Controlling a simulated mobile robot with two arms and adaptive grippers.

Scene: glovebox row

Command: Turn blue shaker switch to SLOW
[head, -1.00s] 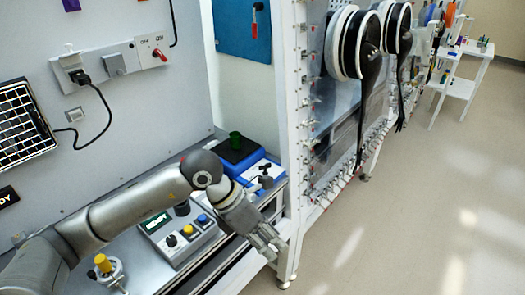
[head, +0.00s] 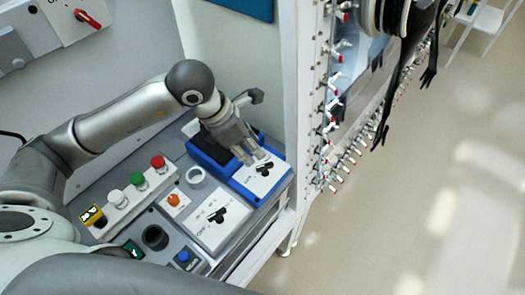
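The blue shaker (head: 226,180) stands at the far end of the bench, next to the white post. Its sloped white front panel (head: 271,182) carries a small black switch (head: 264,168). The labels around the switch are too small to read, so I cannot tell its setting. My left gripper (head: 256,127) is above the shaker, with one finger spread well away from the others. It is open and empty. Its lower fingertips are just behind the switch, and I cannot tell whether they touch it. The gripper hides part of the shaker's top. My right gripper is out of view.
A white panel with another black knob (head: 221,213) and an OFF label is left of the shaker. Red, green and white buttons (head: 137,180) and a grey ring (head: 196,176) are further back. The white post (head: 290,90) bounds the right side.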

